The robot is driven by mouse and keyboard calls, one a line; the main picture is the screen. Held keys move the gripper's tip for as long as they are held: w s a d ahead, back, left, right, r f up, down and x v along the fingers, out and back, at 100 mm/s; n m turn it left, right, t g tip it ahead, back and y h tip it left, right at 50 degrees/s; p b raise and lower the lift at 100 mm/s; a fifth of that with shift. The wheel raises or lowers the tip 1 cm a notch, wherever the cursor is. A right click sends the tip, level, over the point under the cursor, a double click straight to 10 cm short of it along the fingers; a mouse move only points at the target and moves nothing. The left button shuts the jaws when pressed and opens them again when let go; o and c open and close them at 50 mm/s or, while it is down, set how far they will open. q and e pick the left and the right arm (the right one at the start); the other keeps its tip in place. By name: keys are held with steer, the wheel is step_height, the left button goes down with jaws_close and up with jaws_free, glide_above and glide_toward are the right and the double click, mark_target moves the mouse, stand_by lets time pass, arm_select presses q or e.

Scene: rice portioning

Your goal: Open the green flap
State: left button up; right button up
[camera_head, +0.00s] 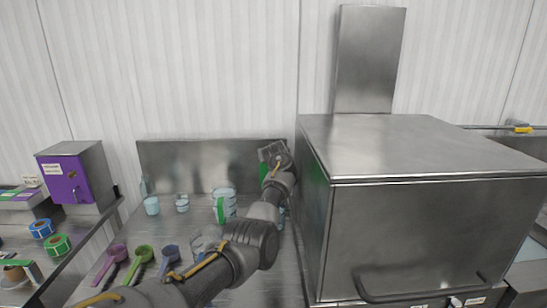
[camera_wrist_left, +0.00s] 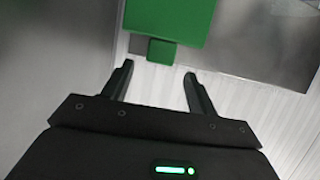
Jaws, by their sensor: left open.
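The green flap (camera_wrist_left: 170,18) fills the top middle of the left wrist view, with a small green tab (camera_wrist_left: 161,52) at its lower edge. In the head view a green patch (camera_head: 263,171) shows just left of my left gripper, mostly hidden by it. My left gripper (camera_wrist_left: 158,72) is open and empty, its two fingers on either side of the tab's line and just short of it. In the head view it (camera_head: 272,152) is by the left side of the large steel box. My right gripper is not in view.
A large steel box (camera_head: 430,220) with a front handle stands right of my arm. Cups (camera_head: 152,206) and coloured scoops (camera_head: 144,252) sit on the steel counter (camera_head: 165,228). A purple-fronted machine (camera_head: 66,180) and label rolls (camera_head: 57,244) are at the left.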

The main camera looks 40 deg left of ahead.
arm_select(q)
steer(key=b+v, duration=0.1)
steer(key=v, duration=0.6)
steer(key=shift+s, duration=0.15)
steer(key=shift+r, duration=0.2)
